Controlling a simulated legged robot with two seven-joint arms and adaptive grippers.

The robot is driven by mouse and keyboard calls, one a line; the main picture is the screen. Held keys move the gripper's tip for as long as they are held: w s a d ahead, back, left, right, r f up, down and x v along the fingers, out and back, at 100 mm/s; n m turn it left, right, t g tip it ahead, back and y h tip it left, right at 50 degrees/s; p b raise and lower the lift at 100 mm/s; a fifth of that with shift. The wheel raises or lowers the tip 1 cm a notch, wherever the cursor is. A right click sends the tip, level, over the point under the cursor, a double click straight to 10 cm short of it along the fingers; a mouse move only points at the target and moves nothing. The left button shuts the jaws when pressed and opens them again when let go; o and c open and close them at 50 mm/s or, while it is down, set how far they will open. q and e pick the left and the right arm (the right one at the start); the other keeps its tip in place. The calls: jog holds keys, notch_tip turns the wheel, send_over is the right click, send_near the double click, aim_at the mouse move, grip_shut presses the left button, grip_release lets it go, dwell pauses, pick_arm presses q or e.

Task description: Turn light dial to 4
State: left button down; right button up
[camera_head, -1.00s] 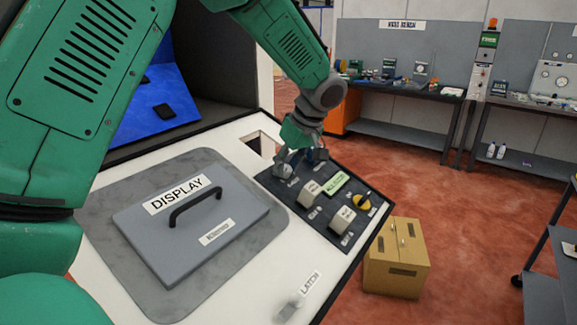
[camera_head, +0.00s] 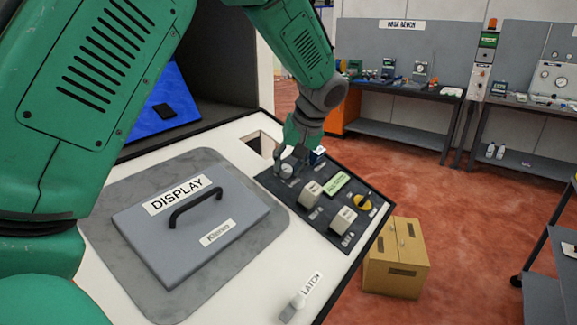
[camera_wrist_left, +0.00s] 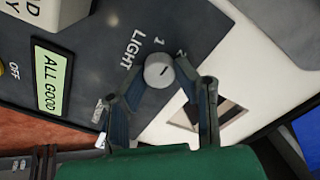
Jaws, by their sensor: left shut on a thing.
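The light dial (camera_head: 286,171) is a small round pale knob at the far left end of the dark control panel (camera_head: 325,236). In the left wrist view the dial (camera_wrist_left: 157,72) has a short dark mark, beside the word LIGHT and the digits 1 and 2. My left gripper (camera_head: 290,164) is at the dial from above. In the left wrist view its two fingertips (camera_wrist_left: 158,74) close on opposite sides of the knob. I cannot read the dial's setting for sure. My right gripper is in neither view.
Two pale switch blocks, a green ALL GOOD display (camera_head: 336,183) and a yellow knob (camera_head: 363,202) share the panel. A square opening (camera_head: 260,144) lies just left of the dial. A grey DISPLAY lid (camera_head: 192,230) with a black handle is nearer. A cardboard box (camera_head: 396,262) stands on the floor.

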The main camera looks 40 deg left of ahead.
pick_arm(q)
jog(key=m, duration=0.7)
jog(key=shift+d+f, duration=0.15)
jog(key=shift+f, duration=0.05)
jog(key=m, duration=0.4)
jog(key=shift+d, duration=0.1)
jog(key=m, duration=0.3)
jog(key=shift+s+f+m, duration=0.1)
jog(key=shift+f+m, duration=0.05)
jog(key=shift+m, duration=0.15)
jog(key=m, duration=0.3)
jog(key=shift+m, duration=0.3)
jog(key=m, duration=0.3)
jog(key=shift+d+m, duration=0.1)
jog(key=shift+m, duration=0.3)
jog(key=m, duration=0.3)
jog(key=shift+s, duration=0.1)
jog(key=shift+m, duration=2)
